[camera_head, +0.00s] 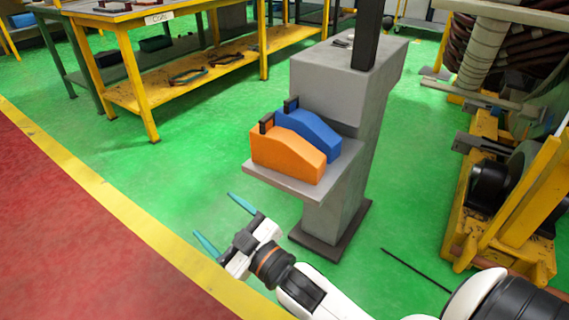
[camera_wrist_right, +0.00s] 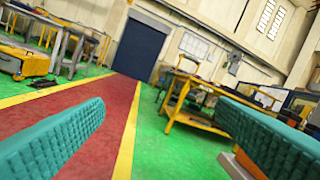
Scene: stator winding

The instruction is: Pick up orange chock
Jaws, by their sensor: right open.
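The orange chock (camera_head: 287,153) sits on the grey shelf (camera_head: 285,182) of a pedestal, with a dark handle at its left end. The blue chock (camera_head: 314,132) lies right behind it on the same shelf. My right gripper (camera_head: 215,220) is open and empty, in front of and to the left of the shelf, apart from the chocks. In the right wrist view its two teal fingers (camera_wrist_right: 165,135) are spread wide. A piece of orange (camera_wrist_right: 246,164) shows at the lower right there, partly hidden by the finger. My left gripper is not in view.
The grey pedestal (camera_head: 330,90) rises behind the shelf, with a dark post on top. A yellow workbench (camera_head: 140,75) stands at the back left. A yellow machine stand (camera_head: 515,200) with a large coil is at right. Green floor left of the shelf is clear.

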